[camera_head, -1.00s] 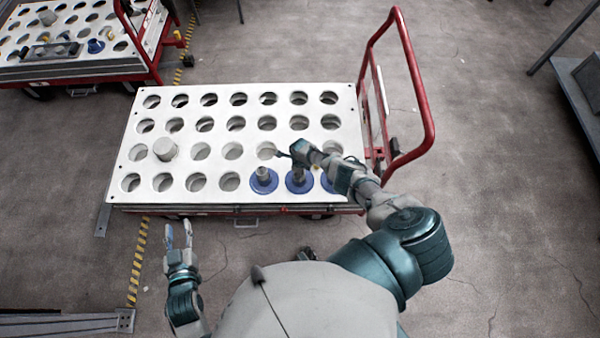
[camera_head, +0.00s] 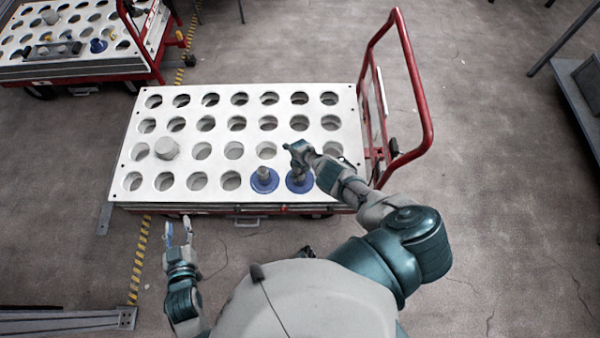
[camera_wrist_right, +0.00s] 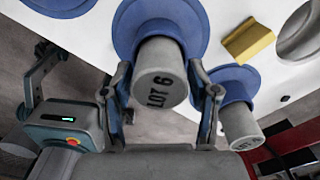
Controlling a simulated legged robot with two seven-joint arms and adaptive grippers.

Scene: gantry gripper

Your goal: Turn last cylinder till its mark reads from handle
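A grey cylinder with a blue flange (camera_head: 265,180) stands in the front row of the white perforated top. A second one (camera_head: 299,183) stands to its right, partly behind my right gripper (camera_head: 294,156). In the right wrist view a grey cylinder marked "LOT 6" (camera_wrist_right: 161,76) lies between the two fingers of my right gripper (camera_wrist_right: 162,110). The fingers are spread, with narrow gaps beside it. Another flanged cylinder (camera_wrist_right: 240,122) is just to the right. My left gripper (camera_head: 178,233) is open and empty before the cart.
The white top (camera_head: 240,113) has many empty holes and one pale cylinder (camera_head: 166,149) at left. The cart's red handle (camera_head: 428,110) rises on the right. A yellow block (camera_wrist_right: 248,40) lies near the flanges. A second cart (camera_head: 90,69) stands at back left.

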